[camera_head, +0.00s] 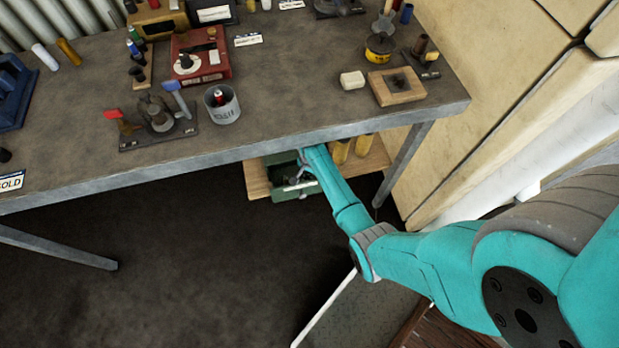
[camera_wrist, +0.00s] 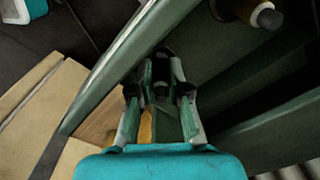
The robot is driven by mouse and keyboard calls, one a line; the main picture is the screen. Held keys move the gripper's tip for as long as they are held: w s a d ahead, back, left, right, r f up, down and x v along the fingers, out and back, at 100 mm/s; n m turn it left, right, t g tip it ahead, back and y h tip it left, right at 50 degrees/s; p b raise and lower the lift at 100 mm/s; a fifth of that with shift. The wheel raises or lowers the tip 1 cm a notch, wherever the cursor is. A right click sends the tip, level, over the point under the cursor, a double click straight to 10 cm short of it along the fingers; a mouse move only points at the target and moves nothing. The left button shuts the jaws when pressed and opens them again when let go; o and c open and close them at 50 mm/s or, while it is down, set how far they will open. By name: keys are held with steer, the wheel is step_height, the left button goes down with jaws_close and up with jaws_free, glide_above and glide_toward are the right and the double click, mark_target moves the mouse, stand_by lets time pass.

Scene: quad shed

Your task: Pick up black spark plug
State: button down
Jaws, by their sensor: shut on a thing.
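In the wrist view, my gripper (camera_wrist: 160,84) is shut on a small dark thing (camera_wrist: 161,66) held between its fingertips. It looks like the black spark plug, but it is dark and partly covered by the fingers, so its full shape is hidden. The gripper is over or inside a green metal container (camera_wrist: 215,75).
The bench (camera_head: 290,110) overhangs my arm, with a grey cup (camera_head: 234,108) near its front edge. Below, a wooden shelf (camera_head: 257,181) carries the green container (camera_head: 283,193) and yellow cylinders (camera_head: 341,151). A bench leg (camera_head: 405,160) stands to the right. A pale-and-dark cylinder (camera_wrist: 266,16) is at upper right in the wrist view.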

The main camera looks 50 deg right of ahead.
step_height(320, 180, up, 7)
steer(key=shift+r, duration=0.1)
steer(key=s+d, duration=1)
steer(key=d, duration=0.5)
steer(key=shift+s, duration=0.15)
